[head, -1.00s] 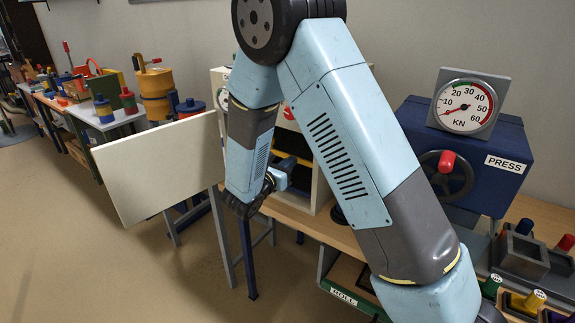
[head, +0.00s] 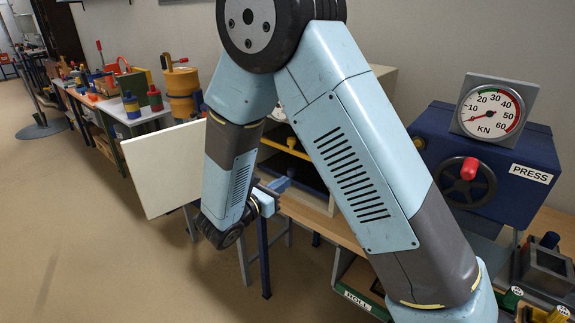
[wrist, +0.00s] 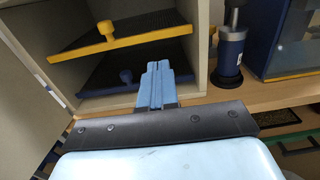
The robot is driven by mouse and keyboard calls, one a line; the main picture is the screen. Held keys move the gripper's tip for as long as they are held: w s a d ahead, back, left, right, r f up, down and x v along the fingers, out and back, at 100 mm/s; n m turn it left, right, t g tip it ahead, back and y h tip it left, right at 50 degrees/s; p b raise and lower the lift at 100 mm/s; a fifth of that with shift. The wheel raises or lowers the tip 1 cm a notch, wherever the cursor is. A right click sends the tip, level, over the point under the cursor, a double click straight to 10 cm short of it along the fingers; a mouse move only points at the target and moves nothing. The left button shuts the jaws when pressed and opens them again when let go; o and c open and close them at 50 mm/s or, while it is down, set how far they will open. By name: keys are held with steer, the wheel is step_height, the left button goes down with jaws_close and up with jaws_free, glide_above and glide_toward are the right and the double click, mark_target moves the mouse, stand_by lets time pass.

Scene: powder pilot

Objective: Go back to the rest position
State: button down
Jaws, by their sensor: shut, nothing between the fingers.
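My gripper (wrist: 156,74) is shut and empty, its blue fingers together in the wrist view. It points at the open front of a white cabinet (wrist: 200,50) with dark shelves, one edged in yellow (wrist: 120,38). I cannot tell the exact gap between fingertips and cabinet. In the head view my arm is bent, with its upper links raised and its wrist hanging low. The gripper (head: 282,185) shows there in front of the cabinet, partly hidden by my own wrist.
The cabinet's white door (head: 160,165) stands open at left. A wooden bench (head: 325,222) runs under the cabinet. The blue press (head: 540,150) with its gauge (head: 490,110) and red-knobbed wheel (head: 467,185) is at right. A blue-and-black post (wrist: 230,50) stands beside the cabinet.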

steer(key=s+d+r+m+g, duration=0.3)
steer(key=d+r+m+g, duration=0.15)
steer(key=d, duration=0.25)
steer(key=s+d+r+m+g+y, duration=0.1)
steer(key=s+d+r+m+g, duration=0.15)
steer(key=d+m, duration=0.35)
steer(key=s+d+r+m+g, duration=0.25)
steer(key=d+r+g, duration=0.2)
steer(key=d, duration=0.35)
steer(key=s+d+r+m+t+y, duration=0.1)
steer(key=s+d+r+m+y, duration=0.1)
steer(key=s+r+m+y, duration=0.2)
steer(key=s+d+r+m+t+y, duration=0.2)
steer(key=s+r+m+y, duration=0.2)
steer(key=s+m, duration=0.5)
steer(key=shift+s+d+r+m+y, duration=0.3)
steer(key=shift+s+d+m+y, duration=0.1)
steer(key=shift+m+y, duration=0.75)
